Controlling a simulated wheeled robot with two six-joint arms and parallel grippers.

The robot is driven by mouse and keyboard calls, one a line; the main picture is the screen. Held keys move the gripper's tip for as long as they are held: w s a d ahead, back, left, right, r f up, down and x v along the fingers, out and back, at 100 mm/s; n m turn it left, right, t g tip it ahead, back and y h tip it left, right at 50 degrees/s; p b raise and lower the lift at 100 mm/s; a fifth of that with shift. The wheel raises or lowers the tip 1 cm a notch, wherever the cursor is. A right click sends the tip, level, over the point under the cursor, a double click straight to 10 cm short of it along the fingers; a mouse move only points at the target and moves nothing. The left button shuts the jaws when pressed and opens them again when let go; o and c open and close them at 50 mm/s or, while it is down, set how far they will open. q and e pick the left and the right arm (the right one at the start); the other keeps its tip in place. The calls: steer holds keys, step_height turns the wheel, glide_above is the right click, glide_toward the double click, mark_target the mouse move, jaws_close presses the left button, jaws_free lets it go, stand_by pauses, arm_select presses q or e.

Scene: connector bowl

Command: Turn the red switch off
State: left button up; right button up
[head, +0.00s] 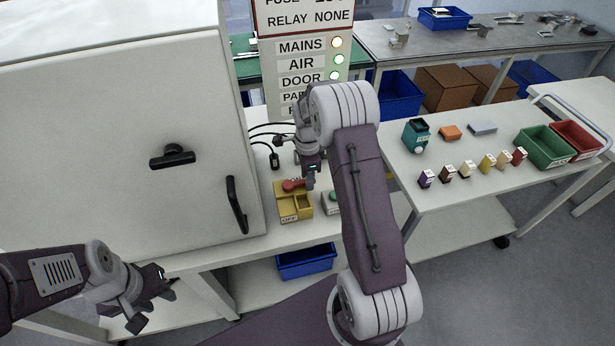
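The red switch (291,185) sits on a yellow box (301,202) on the white bench. The box has a label on its front that appears to read OFF. My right gripper (309,183) points down just above and beside the red switch's right end. I cannot tell whether it touches the switch or whether its fingers are apart. My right arm's links hide part of the bench behind them. My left gripper (155,308) is low at the left, in front of the bench, with its fingers apart and empty.
A grey box with a green button (333,198) stands right of the yellow box, partly hidden by my arm. A large white cabinet (110,130) blocks the left. A sign panel (304,60) with lamps stands behind. Connectors and bins (543,147) lie on the right table.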

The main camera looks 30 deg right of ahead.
steer(key=shift+w+a, duration=0.1)
steer(key=shift+a, duration=0.1)
steer(key=shift+d, duration=0.1)
jaws_close()
stand_by(1.1)
